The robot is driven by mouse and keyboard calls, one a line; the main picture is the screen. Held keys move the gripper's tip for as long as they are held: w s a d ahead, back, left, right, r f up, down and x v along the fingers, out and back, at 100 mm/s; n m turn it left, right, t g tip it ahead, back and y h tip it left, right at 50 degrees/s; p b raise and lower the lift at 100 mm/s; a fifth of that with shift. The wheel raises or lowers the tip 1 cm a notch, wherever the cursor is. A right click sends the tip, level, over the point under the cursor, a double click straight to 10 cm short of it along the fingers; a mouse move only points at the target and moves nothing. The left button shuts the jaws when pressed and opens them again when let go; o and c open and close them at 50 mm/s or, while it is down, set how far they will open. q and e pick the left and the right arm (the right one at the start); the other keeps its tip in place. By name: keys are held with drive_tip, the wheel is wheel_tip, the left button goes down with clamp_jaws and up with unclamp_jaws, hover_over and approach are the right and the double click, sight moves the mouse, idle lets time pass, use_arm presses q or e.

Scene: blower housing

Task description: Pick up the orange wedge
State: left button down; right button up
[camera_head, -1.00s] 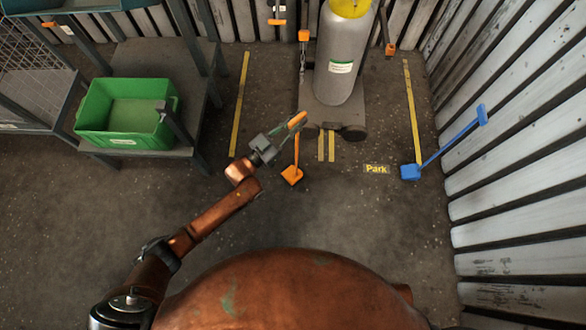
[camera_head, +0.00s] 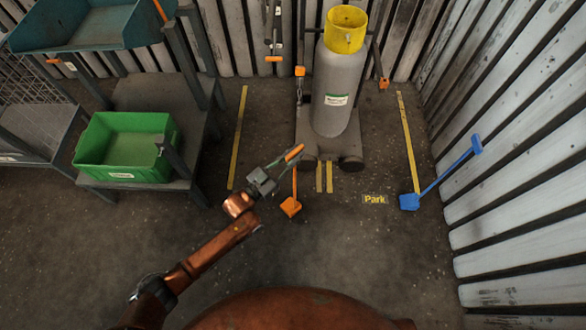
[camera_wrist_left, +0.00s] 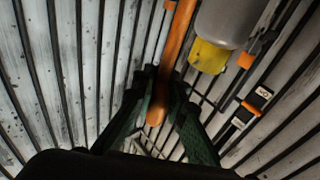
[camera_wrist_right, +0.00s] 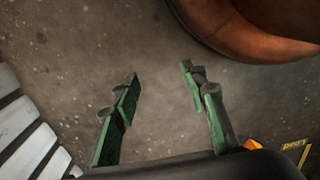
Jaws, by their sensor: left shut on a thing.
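The orange wedge is a small block (camera_head: 290,207) with a long thin handle, in the middle of the head view. My left gripper (camera_head: 288,159) is shut on the upper part of the handle. In the left wrist view the orange handle (camera_wrist_left: 178,45) runs between the green fingers of the left gripper (camera_wrist_left: 160,105). I cannot tell whether the block touches the floor. My right gripper shows only in the right wrist view (camera_wrist_right: 160,75), open and empty above bare floor.
A grey cylinder with a yellow collar (camera_head: 337,90) stands on a low cart behind the wedge. A blue wedge with a long handle (camera_head: 410,202) is at the right, near the ribbed wall. A green bin (camera_head: 125,172) sits on a shelf at the left.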

sight(295, 151)
use_arm(q)
wheel_tip(295, 151, up, 4)
drive_tip(key=shift+s+p, duration=0.1)
drive_tip(key=shift+p, duration=1)
drive_tip(key=s+r, duration=0.1)
drive_tip(key=a+r+p, duration=0.1)
drive_tip(key=s+r+p, duration=0.1)
drive_tip(key=shift+s+a+r, duration=0.35)
drive_tip(key=shift+a, duration=0.05)
drive_tip(key=s+a+r+p, duration=0.5)
drive_tip(key=s, duration=0.4)
drive_tip(key=shift+a+r, duration=0.2)
drive_tip(key=shift+r, duration=0.05)
use_arm(e)
drive_tip(key=s+d+f, duration=0.2)
drive_tip(key=s+f, duration=0.5)
drive_tip(key=f, duration=0.1)
drive_tip(key=s+d+f, duration=0.2)
drive_tip(key=s+f, duration=0.6)
drive_tip(key=f, duration=0.1)
drive_tip(key=shift+s+f+n+h, duration=0.15)
drive_tip(key=shift+s+n+h, duration=0.15)
use_arm(q)
drive_tip(key=shift+s, duration=0.1)
drive_tip(key=shift+d+r, duration=0.1)
